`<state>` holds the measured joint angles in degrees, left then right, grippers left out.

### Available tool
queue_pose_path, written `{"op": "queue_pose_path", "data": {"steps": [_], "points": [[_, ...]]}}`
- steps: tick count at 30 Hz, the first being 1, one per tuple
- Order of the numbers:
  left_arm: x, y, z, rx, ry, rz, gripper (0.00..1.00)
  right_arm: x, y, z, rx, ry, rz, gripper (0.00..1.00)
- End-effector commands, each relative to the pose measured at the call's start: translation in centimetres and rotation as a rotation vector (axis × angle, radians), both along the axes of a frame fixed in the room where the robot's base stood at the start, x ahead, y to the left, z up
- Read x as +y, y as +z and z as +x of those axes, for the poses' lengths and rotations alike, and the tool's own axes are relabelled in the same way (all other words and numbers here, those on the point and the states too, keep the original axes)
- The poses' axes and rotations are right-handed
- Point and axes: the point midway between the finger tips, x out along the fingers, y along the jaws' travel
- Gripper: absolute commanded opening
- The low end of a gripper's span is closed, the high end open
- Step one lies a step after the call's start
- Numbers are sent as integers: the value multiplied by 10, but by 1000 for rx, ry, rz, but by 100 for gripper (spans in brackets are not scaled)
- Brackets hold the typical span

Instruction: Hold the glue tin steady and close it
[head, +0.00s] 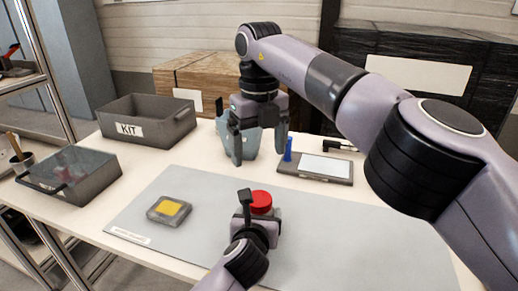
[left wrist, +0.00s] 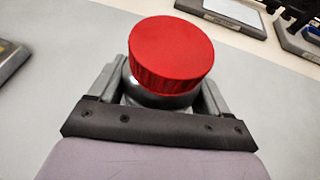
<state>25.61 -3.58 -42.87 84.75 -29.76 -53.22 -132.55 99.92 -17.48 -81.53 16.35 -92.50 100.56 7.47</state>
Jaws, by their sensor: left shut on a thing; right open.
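The glue tin is a small metallic grey tin (left wrist: 155,92) with a ribbed red lid (left wrist: 171,52) on top. The lid also shows in the head view (head: 261,200), over the front middle of the grey mat. My left gripper (head: 259,216) is shut around the tin's body, one finger on each side, below the lid. I cannot tell how tightly the lid sits. My right gripper (head: 259,158) is open and empty, fingers pointing down, above and behind the tin, apart from it. The tin's lower part is hidden by the left gripper.
A grey mat (head: 340,228) covers the table's front. On it lies a small grey box with a yellow top (head: 169,209). A KIT bin (head: 148,118), a clear-lidded case (head: 72,174), a blue-grey shell (head: 250,143) and a tray (head: 316,169) with a blue upright thing stand around it.

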Motion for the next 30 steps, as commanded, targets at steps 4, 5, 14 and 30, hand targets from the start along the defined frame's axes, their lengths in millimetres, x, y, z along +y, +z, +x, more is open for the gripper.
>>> {"op": "queue_pose_path", "data": {"steps": [4,5,14,30], "points": [[0,0,0,0,0,0,97,0,0,0,0,0,0,88],[0,0,0,0,0,0,100,0,0,0,0,0,0,88],[1,1,-3,0,0,0,100,0,1,0,0,0,-1,88],[7,25,-59,0,-1,1,100,0,12,0,0,0,-1,88]]}}
